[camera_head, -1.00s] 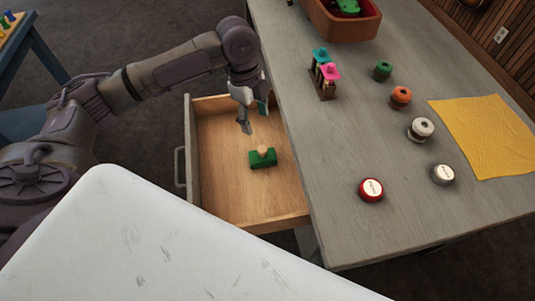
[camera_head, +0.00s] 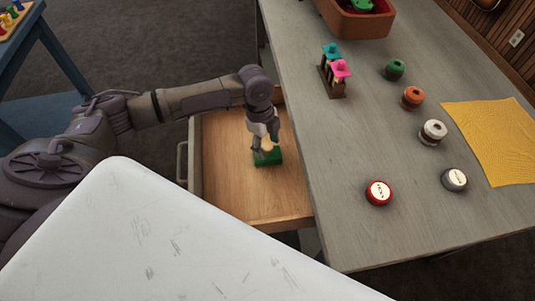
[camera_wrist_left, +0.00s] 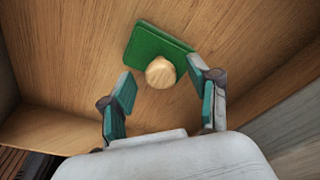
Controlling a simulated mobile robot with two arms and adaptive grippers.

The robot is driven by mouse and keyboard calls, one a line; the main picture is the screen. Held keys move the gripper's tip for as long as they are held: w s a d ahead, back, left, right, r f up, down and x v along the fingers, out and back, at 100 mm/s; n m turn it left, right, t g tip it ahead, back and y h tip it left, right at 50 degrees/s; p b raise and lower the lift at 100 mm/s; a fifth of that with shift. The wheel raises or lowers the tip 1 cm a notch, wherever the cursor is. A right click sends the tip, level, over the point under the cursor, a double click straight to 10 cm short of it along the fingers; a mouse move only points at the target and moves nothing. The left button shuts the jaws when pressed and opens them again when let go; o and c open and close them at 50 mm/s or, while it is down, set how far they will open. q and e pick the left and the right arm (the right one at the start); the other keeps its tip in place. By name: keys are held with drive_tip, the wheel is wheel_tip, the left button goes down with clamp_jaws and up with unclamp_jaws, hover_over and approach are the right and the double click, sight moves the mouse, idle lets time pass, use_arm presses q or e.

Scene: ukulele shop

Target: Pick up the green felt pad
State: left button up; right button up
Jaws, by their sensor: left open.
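The green felt pad (camera_head: 268,159) lies in the open wooden drawer. It is a green block with a round wooden knob on top. In the left wrist view the pad (camera_wrist_left: 153,43) lies flat on the drawer floor, and its knob (camera_wrist_left: 160,72) points toward the camera. My left gripper (camera_head: 266,148) is down in the drawer, just above the pad, and partly covers it in the head view. In the left wrist view its two fingers (camera_wrist_left: 163,93) are open, one on each side of the knob's near side, and they hold nothing. My right gripper is not in view.
The drawer (camera_head: 225,181) has walls around the pad. The grey counter (camera_head: 345,205) beside it holds a red-topped tin (camera_head: 379,192), a grey tin (camera_head: 454,180), several spools, a small rack (camera_head: 333,80) and a yellow cloth (camera_head: 495,135). A terracotta tray (camera_head: 358,19) stands farther back.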

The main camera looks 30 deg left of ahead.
use_arm(q)
drive_tip(key=shift+d+f, duration=0.15)
drive_tip(key=shift+f, duration=0.75)
drive_tip(key=shift+c, duration=0.3)
clamp_jaws()
drive_tip(key=shift+r, duration=0.15)
wheel_tip(320, 180, up, 4)
drive_tip(key=shift+r, duration=0.1)
drive_tip(key=s+d+r, duration=0.6)
drive_tip(key=s, duration=0.3)
drive_tip(key=shift+s+d+r+p, duration=0.25)
drive_tip(key=shift+s+r+p, duration=0.1)
drive_tip(key=shift+p, duration=0.1)
